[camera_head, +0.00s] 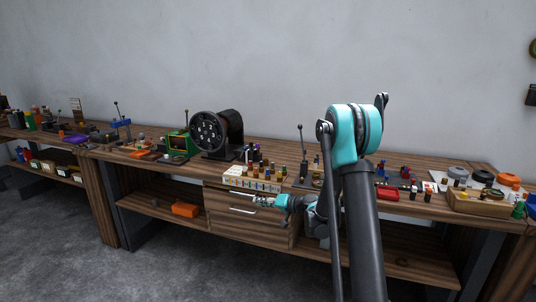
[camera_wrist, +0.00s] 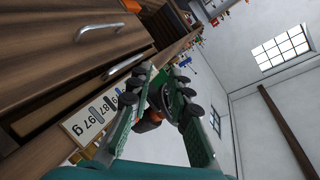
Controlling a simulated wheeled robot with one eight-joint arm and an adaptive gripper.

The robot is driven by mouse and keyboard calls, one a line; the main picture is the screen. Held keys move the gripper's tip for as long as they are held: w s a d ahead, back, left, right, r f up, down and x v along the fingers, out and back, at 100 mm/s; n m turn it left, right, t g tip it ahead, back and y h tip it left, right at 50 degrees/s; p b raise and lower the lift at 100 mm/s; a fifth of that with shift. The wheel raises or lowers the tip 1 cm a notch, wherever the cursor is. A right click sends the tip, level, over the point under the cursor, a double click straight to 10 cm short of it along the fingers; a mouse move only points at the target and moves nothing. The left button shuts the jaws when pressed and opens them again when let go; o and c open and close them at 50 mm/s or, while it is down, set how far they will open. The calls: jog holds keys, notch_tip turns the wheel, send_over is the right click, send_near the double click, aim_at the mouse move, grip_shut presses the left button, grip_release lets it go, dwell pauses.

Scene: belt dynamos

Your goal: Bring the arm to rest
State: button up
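My gripper (camera_head: 258,201) is in front of the drawer unit, below the bench's front edge, at the end of my teal and dark arm. In the wrist view my gripper (camera_wrist: 162,72) has its two green fingers with dark pads apart. I see nothing clearly clasped between them. A dark round shape with a brown-orange part shows between the fingers, and I cannot tell what it is or how far off it lies. My arm hides part of the bench's middle.
A labelled rack (camera_head: 248,181) with several small cylinders stands at the bench edge, close to my gripper; its number strip (camera_wrist: 90,124) shows in the wrist view. A drawer handle (camera_wrist: 98,30) is near. A black round machine (camera_head: 216,135) stands behind. The floor (camera_head: 165,260) in front is clear.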

jog(key=s+d+f+g+h, duration=0.1)
jog(key=s+d+h, duration=0.3)
jog(key=s, duration=0.9)
jog(key=s+d+f+g+h, duration=0.1)
jog(key=s+d+h, duration=0.3)
jog(key=s+d, duration=0.6)
jog(key=s+d+f+m+g+h, duration=0.1)
jog(key=s+d+h, duration=0.3)
jog(key=s+d, duration=0.4)
jog(key=s+f+g, duration=0.1)
jog(key=s, duration=0.6)
jog(key=shift+s, duration=0.3)
jog(key=shift+w, duration=0.1)
